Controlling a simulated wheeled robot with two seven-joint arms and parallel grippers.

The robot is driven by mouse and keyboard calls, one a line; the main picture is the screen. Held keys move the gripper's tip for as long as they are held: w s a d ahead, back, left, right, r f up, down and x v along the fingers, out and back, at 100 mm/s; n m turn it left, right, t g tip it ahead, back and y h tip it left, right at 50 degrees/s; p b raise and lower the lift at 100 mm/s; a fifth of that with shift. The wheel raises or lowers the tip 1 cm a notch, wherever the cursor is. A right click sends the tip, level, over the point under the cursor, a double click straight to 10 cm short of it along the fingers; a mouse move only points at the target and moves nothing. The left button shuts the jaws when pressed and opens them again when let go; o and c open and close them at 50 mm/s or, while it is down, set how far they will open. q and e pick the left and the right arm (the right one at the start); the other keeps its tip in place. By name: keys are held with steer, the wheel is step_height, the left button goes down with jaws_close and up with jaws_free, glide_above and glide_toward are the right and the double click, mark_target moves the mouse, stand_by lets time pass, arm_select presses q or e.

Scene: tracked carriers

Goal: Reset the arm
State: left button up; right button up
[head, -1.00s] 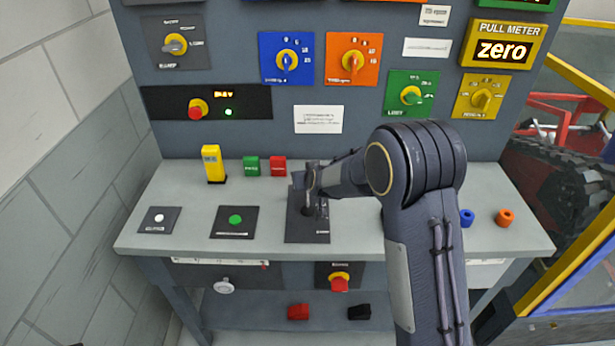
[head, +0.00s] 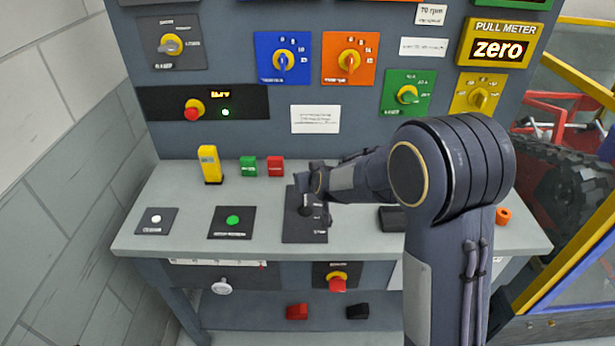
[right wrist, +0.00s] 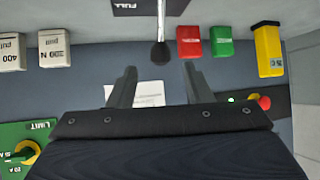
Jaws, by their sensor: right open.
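My right arm reaches over the bench in the head view, its gripper (head: 314,196) above the black lever plate (head: 303,236). In the right wrist view my right gripper (right wrist: 158,70) is open, with two dark fingers apart. A lever (right wrist: 160,22) with a silver rod and a black knob (right wrist: 160,55) shows between and just beyond the fingertips. Nothing is clasped. In the head view the gripper and forearm partly hide the lever, so its tilt is hard to tell there. My left gripper is not in view.
The pull meter (head: 499,49) reads zero. A yellow block (head: 210,164), a green block (head: 248,166) and a red block (head: 275,166) stand behind left of the lever. A green button (head: 233,219) is at its left. White blocks (right wrist: 54,48) show in the wrist view.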

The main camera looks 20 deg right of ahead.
steer(key=shift+s+r, duration=0.35)
steer(key=shift+s, duration=0.2)
steer(key=s+r+g+y, duration=0.2)
steer(key=s, duration=1.6)
steer(key=s+d+r+m+g+y, duration=0.1)
steer(key=s+r+g, duration=0.1)
steer(key=s, duration=1.6)
steer(key=shift+s+d+r+g+y, duration=0.2)
steer(key=shift+s+r+g+y, duration=0.15)
steer(key=shift+g, duration=0.25)
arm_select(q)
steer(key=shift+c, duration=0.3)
arm_select(e)
steer(key=shift+w, duration=0.1)
